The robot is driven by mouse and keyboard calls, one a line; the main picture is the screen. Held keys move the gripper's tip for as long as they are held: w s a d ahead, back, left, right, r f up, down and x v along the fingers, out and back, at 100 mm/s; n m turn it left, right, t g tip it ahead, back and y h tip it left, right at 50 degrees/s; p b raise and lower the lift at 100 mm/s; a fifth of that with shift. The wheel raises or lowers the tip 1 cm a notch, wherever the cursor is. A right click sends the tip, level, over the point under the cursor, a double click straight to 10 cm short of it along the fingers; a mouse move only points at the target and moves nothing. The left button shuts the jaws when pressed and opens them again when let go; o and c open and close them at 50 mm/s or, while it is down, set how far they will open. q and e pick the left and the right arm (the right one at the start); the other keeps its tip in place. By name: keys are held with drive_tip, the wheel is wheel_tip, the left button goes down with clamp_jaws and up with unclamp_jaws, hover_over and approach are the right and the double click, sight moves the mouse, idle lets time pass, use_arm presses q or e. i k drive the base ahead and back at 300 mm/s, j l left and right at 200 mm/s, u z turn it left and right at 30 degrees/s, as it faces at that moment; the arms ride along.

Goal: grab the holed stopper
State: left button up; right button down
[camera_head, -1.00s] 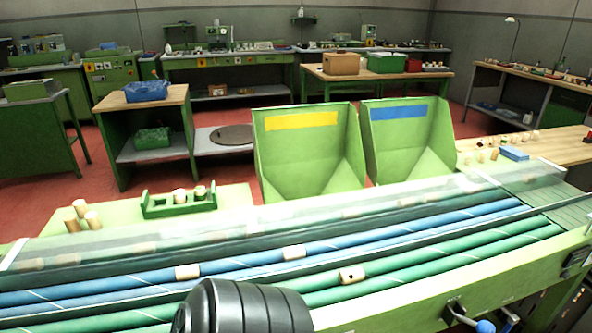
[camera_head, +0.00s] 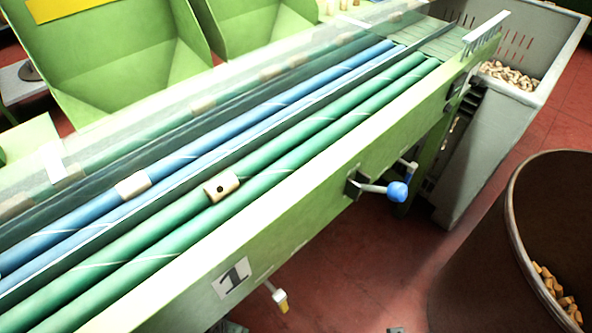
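The holed stopper (camera_head: 221,186) is a pale cork cylinder with a dark round hole in its side. It lies across the pair of green rollers (camera_head: 300,143) nearest the front rail of the sorting machine. A plain stopper (camera_head: 133,186) lies on the blue rollers (camera_head: 205,142) behind it, to the left. Neither of my grippers shows in the head view, and nothing touches the holed stopper.
A clear cover over the back rollers has more stoppers (camera_head: 271,73) under it. A blue-knobbed lever (camera_head: 397,191) juts from the green front rail (camera_head: 300,195). A grey bin (camera_head: 508,110) of corks and a brown barrel (camera_head: 560,190) stand right. Green chutes (camera_head: 120,60) stand behind.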

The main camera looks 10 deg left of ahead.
sight(221, 187)
drive_tip(key=u, duration=0.7)
drive_tip(key=i+j, duration=0.05)
